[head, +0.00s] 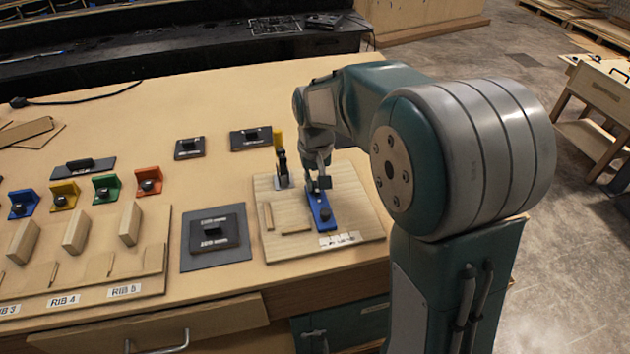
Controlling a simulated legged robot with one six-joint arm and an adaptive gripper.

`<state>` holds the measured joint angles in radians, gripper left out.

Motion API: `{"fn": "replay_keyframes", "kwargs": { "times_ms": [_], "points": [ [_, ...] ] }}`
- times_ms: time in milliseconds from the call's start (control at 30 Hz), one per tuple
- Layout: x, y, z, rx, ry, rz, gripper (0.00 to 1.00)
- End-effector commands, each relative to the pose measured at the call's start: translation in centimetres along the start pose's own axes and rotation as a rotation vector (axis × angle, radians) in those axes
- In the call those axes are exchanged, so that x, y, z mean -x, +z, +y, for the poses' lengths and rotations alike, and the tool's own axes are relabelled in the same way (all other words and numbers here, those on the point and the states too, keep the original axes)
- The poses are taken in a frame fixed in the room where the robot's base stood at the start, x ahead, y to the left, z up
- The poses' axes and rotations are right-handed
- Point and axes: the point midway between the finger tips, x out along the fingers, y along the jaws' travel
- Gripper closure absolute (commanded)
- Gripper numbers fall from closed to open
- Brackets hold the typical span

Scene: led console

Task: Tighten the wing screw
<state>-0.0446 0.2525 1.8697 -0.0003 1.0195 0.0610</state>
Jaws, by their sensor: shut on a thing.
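My gripper (319,181) points down over a wooden fixture board (358,222) at the table's right side. Its fingers are shut on a small part at the far end of a blue bar (320,209); this appears to be the wing screw, but the fingers hide it, so its wings and angle cannot be told.
A yellow-handled clamp (281,160) stands close left of my gripper. Wooden strips (267,215) lie on the board. A dark grey plate (216,238) is left of it. Coloured brackets (105,187) and upright wooden blocks (76,232) stand farther left.

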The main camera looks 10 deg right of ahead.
Motion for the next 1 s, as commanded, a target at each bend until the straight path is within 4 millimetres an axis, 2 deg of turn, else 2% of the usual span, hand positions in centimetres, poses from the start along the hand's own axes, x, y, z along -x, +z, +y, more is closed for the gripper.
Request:
{"fn": "replay_keyframes", "kwargs": {
  "times_ms": [100, 133, 167, 200, 533, 633, 767, 1000],
  "points": [
    [0.2, 0.0, -0.1, 0.0, -0.001, 0.003, 1.0],
    [0.2, 0.0, -0.1, 0.0, -0.001, 0.003, 0.69],
    [0.2, 0.0, -0.1, 0.0, -0.001, 0.003, 0.56],
    [0.2, 0.0, -0.1, 0.0, -0.001, 0.003, 0.47],
    [0.1, -0.1, 0.0, 0.001, -0.001, 0.001, 0.47],
    [0.6, -0.2, 0.0, 0.001, -0.001, 0.003, 0.47],
    [2.6, -0.2, -0.1, 0.001, -0.001, 0.006, 0.47],
    [7.7, -0.2, -0.1, 0.001, 0.0, 0.004, 0.47]
  ]
}}
